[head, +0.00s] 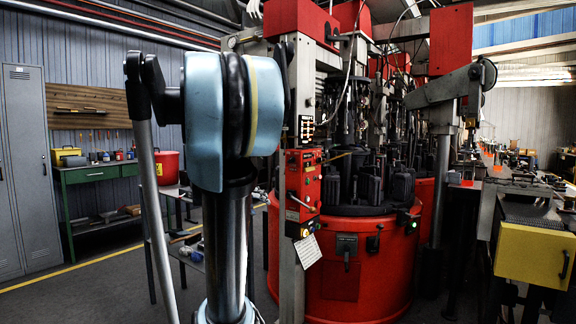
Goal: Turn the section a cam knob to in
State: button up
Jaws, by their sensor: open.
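A large red rotary mould machine (340,285) stands right of centre, with dark moulds (370,185) in a ring on top. A tall red control box (303,185) with small buttons and a handle is fixed to its front post. On the red base is a dark plate with a lever-like handle (347,245), and a smaller dark knob or handle (374,240) to its right. I cannot tell which of these is the section a cam knob or how it is set. My arm fills the left centre, in front of the machine. My gripper is not in view.
A green workbench (95,174) and a grey locker (22,165) stand at the left. A red pot (167,166) sits on a small table behind my arm. A yellow box (535,255) under a conveyor closes off the right. Dark floor is open at the lower left.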

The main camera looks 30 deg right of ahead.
aim_at(290, 161)
jog(key=w+d+r+t+h, duration=0.2)
jog(key=w+d+r+h, duration=0.3)
jog(key=w+d+r, duration=0.7)
jog(key=x, duration=0.5)
jog(key=w+x, duration=0.1)
jog(key=x, duration=1.1)
jog(key=shift+w+a+r, duration=0.15)
jog(key=shift+a, duration=0.2)
jog(key=c, duration=1.1)
